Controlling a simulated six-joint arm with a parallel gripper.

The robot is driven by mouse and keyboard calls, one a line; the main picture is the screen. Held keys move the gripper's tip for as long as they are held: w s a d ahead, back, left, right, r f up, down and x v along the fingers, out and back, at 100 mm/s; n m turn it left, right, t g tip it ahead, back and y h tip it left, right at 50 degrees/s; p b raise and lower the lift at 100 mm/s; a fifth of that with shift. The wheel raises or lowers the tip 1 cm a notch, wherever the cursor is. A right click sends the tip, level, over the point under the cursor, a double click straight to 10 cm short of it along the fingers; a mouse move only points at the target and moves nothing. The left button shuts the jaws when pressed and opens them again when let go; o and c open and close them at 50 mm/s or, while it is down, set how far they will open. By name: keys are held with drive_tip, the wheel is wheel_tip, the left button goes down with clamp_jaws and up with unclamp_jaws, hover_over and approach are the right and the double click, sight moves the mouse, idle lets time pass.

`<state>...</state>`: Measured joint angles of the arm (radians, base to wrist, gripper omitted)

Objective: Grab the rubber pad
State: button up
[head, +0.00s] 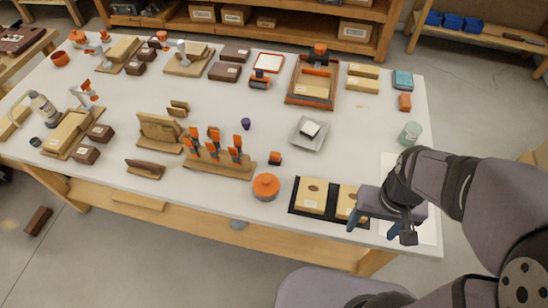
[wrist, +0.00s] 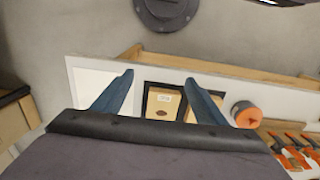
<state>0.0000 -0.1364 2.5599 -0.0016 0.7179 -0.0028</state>
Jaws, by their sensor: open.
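I cannot tell for certain which thing is the rubber pad. A flat black mat or tray (head: 327,213) lies at the table's near right edge and bears two light wooden blocks, a left one (head: 312,195) and a right one (head: 346,203), each with a dark round spot. My gripper (head: 376,226) is open beside the right block, partly covering it and the mat's right end. In the wrist view my blue fingers (wrist: 160,80) stand apart, with a wooden block (wrist: 165,103) and its dark border seen between them. I see nothing held. A small teal block (head: 403,79) lies at the far right.
A round orange-topped container (head: 265,187) stands left of the mat, near a wooden rack (head: 218,161) with orange-handled tools. A grey tray (head: 296,139) with a white piece is behind. A green glass jar (head: 410,133) stands at the right edge.

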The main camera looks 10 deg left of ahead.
drive_tip(key=c, duration=0.6)
drive_tip(key=shift+c, duration=0.2)
